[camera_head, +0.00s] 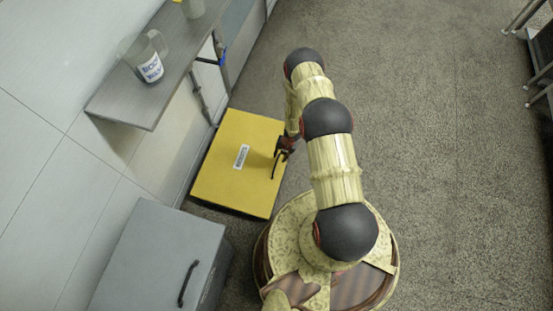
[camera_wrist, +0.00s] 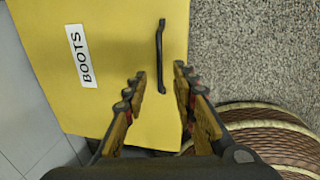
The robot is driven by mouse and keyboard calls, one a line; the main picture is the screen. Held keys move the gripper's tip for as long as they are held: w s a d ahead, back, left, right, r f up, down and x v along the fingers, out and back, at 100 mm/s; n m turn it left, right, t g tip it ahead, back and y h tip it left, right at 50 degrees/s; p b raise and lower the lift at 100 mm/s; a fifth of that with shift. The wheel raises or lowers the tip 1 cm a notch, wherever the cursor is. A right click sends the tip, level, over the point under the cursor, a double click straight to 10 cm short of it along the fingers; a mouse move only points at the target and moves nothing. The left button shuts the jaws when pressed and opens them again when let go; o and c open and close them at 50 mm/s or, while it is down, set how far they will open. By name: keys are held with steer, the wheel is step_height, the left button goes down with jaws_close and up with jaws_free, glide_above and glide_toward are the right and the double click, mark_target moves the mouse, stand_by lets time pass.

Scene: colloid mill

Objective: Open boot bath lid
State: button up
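The boot bath lid (camera_head: 224,168) is a flat yellow panel on a low box on the floor by the wall, with a white label. In the wrist view the lid (camera_wrist: 110,40) reads BOOTS on its label (camera_wrist: 81,56). It lies flat and looks closed. A black bar handle (camera_wrist: 160,45) runs along the lid's right edge. My gripper (camera_wrist: 158,72) is open, its two fingers apart on either side of the handle's line in the picture. I cannot tell whether the fingers touch the handle. In the head view my gripper (camera_head: 285,148) is over the lid's right edge and partly hides the handle.
A grey box (camera_head: 160,255) with a black handle stands in front of the yellow one. A wall shelf (camera_head: 150,100) holding a labelled clear jug (camera_head: 148,62) overhangs at upper left. Open speckled floor (camera_head: 430,150) lies to the right. A metal rack stands at the far right.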

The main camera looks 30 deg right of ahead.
mark_target(277, 160)
steer(key=shift+w+a+f+b, duration=0.2)
steer(key=shift+f+b, duration=0.4)
steer(key=shift+f, duration=0.7)
steer(key=shift+w+a+f+b, duration=0.15)
steer(key=shift+f+b, duration=0.4)
steer(key=shift+f, duration=0.7)
steer(key=shift+w+a+f+b, duration=0.2)
steer(key=shift+f+b, duration=0.4)
steer(key=shift+f, duration=0.7)
steer(key=shift+c, duration=1.4)
steer(key=c, duration=0.4)
jaws_close()
